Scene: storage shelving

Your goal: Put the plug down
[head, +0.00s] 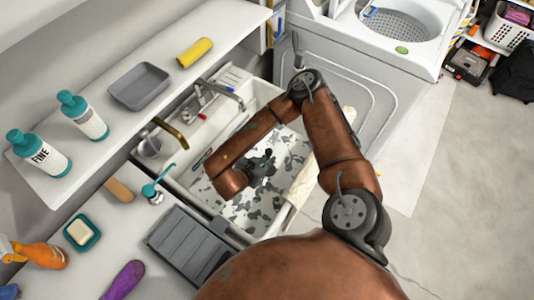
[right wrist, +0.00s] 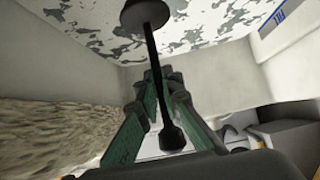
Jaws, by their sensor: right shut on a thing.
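My right gripper (head: 262,167) is inside the sink (head: 278,213), over the patchy grey-and-white basin floor. In the right wrist view its green-and-black fingers (right wrist: 160,80) are closed together around the thin black stem of the plug (right wrist: 145,14). The plug's dark round disc lies beyond the fingertips, against the view of the basin floor; I cannot tell whether it touches it. The stem's other end has a black knob near the palm. In the head view the plug cannot be made out beside the dark gripper. My left gripper is not in view.
A faucet (head: 217,92) and a brass-coloured spout (head: 170,132) stand at the sink's left side. A pale cloth-like thing (head: 304,180) hangs at its right edge. A shelf with bottles (head: 86,115) and a grey tray (head: 139,86) is at upper left. A washer (head: 385,50) stands behind.

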